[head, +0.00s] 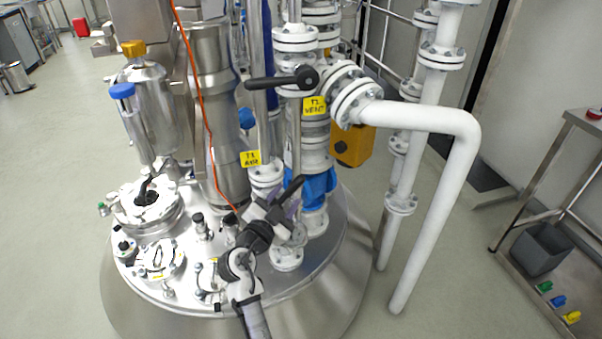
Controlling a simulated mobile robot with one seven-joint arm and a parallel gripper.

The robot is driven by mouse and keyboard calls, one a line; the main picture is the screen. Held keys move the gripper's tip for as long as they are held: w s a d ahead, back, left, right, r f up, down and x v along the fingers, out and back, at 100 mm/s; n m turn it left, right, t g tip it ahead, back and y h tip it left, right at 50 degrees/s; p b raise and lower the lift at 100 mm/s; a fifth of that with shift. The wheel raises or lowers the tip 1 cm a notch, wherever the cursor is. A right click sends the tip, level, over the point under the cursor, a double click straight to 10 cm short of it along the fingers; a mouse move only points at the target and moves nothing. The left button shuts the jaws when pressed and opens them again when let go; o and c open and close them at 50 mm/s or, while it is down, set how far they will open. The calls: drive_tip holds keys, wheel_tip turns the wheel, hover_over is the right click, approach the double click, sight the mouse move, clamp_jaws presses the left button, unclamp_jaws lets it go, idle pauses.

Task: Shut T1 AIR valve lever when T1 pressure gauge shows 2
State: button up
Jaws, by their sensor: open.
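The yellow T1 AIR label (250,158) hangs on a pipe above the steel vessel lid (330,240). My gripper (284,198) is open, just below and right of that label, in front of the white pipe flanges. A dark bar shows at its fingertips; I cannot tell whether it is the AIR valve lever or a finger. My gripper hides much of that spot, and contact cannot be told. No T1 pressure gauge face can be read in this view.
A black lever (275,83) lies roughly level by the yellow T1 VENT label (315,106), above my gripper. A thick white pipe (440,120) bends down at the right. Steel cylinders (150,110) stand at the left. A steel trolley (560,160) is at far right.

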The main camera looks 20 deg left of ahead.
sight(295, 186)
drive_tip(key=w+d+p, duration=0.1)
drive_tip(key=w+p, duration=0.1)
drive_tip(key=w, duration=0.6)
drive_tip(key=shift+w+p, duration=0.3)
clamp_jaws()
